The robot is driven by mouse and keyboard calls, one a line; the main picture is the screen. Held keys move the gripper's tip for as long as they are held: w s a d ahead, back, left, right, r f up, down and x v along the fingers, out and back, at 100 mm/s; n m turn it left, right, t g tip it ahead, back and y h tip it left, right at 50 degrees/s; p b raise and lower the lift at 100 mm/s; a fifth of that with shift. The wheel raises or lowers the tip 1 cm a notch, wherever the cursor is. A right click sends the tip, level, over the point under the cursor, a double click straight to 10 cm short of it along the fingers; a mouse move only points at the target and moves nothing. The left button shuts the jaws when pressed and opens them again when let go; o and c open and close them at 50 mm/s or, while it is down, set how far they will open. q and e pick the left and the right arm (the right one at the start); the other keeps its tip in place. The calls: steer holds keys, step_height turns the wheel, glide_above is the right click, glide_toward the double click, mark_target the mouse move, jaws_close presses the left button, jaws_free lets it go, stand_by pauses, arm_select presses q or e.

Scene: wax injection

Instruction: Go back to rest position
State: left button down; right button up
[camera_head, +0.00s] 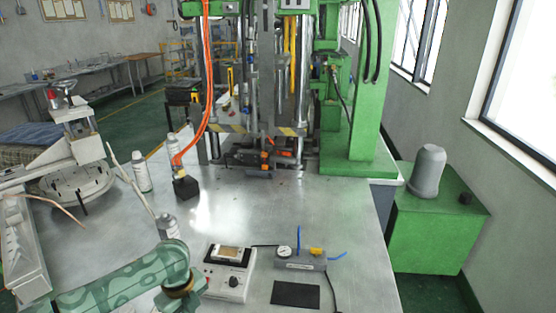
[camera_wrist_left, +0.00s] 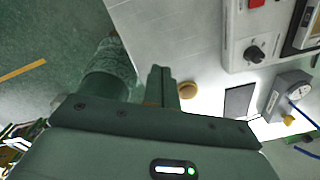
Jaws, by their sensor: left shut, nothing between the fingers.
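My left arm comes in from the lower left in the head view, patterned green, over the front left of the metal table (camera_head: 250,205). Its gripper cannot be made out there. In the left wrist view my left gripper (camera_wrist_left: 160,74) shows with its fingers together and nothing between them. It is seen over the table's edge, with the green floor to the left. My right gripper is in neither view.
A white control box (camera_head: 230,273), a gauge block (camera_head: 300,260) and a black pad (camera_head: 296,294) lie near the arm. Spray cans (camera_head: 142,172) stand at the left. A green press (camera_head: 350,100) stands at the back. The table's middle is clear.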

arm_select(q)
steer(key=s+d+n+t+h, duration=0.2)
steer(key=s+d+n+t, duration=0.2)
steer(key=s+d+n, duration=0.5)
steer(key=s+a+r+n+t+y, duration=0.1)
steer(key=s+a+r+n+y, duration=0.2)
steer(key=s+a+n, duration=0.35)
steer(key=s+a+r+n+t+y, duration=0.2)
steer(key=s+a+r+n+y, duration=0.15)
steer(key=a, duration=0.65)
steer(key=s+d+f+g+h+b, duration=0.1)
steer(key=s+d+f+g+b, duration=0.15)
steer(key=f, duration=1.35)
steer(key=s+d+f+g+h+b, duration=0.1)
steer(key=s+d+f+h+b, duration=0.15)
steer(key=f, duration=1.35)
steer(key=s+a+f+n+g+b, duration=0.1)
steer(key=s+f+n+g+b, duration=0.2)
steer(key=s+f, duration=1.5)
steer(key=shift+s+a+h, duration=0.15)
steer(key=shift+s+h, duration=0.25)
steer(key=shift+s, duration=0.3)
